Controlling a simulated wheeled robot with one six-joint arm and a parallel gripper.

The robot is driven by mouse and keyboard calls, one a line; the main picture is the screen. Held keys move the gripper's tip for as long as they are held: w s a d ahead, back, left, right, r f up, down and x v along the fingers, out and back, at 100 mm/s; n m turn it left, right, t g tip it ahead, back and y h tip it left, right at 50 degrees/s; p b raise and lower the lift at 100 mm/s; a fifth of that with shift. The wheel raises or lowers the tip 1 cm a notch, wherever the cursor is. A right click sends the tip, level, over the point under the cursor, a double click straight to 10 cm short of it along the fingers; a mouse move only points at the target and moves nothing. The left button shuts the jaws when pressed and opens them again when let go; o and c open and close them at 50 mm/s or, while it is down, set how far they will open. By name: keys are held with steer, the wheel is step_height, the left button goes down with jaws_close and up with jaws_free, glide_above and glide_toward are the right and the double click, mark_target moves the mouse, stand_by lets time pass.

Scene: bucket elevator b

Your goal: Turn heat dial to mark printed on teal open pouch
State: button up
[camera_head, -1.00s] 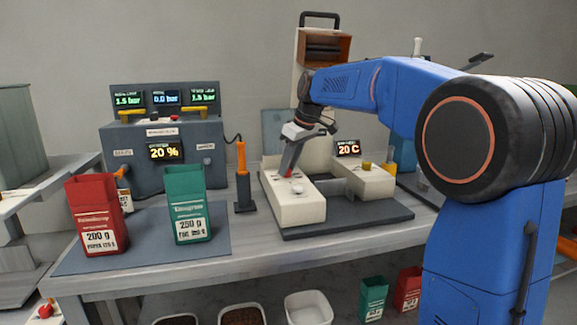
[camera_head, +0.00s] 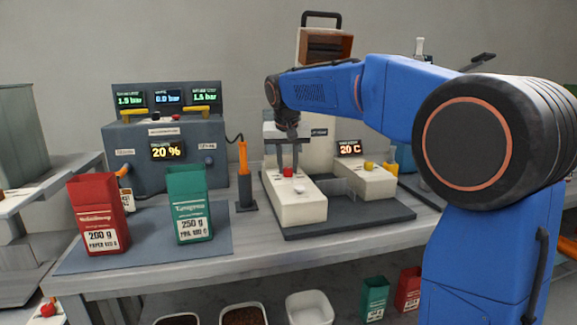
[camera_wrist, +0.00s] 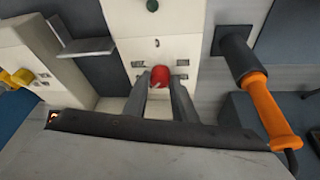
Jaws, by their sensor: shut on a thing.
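A red dial (camera_head: 288,172) sits on top of the left block of a cream sealing machine (camera_head: 300,208). My gripper (camera_head: 287,167) points down with one finger on each side of the dial and is shut on it. The wrist view shows the red dial (camera_wrist: 160,76) between my fingertips (camera_wrist: 161,84). The machine's display (camera_head: 348,149) reads 20 C. The teal open pouch (camera_head: 190,212) stands upright on a blue-grey mat to the left. Its label reads 250 g, with a smaller line below that seems to end in C; its number is hard to read.
A red open pouch (camera_head: 98,220) stands beside the teal one. An orange-handled tool (camera_head: 243,170) stands between the mat and the machine. A yellow knob (camera_head: 368,165) is on the machine's right block. A grey box with pressure displays (camera_head: 165,150) stands behind the pouches.

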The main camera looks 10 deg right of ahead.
steer(key=m, duration=0.2)
steer(key=m+g+h, duration=0.1)
steer(key=m, duration=0.1)
steer(key=shift+w+a+m+h, duration=0.1)
steer(key=shift+a+m+h, duration=0.05)
steer(key=shift+m+h, duration=0.2)
steer(key=shift+m, duration=0.25)
steer(key=o, duration=1)
steer(key=shift+o, duration=0.2)
steer(key=v, duration=1.7)
steer(key=shift+r, duration=0.2)
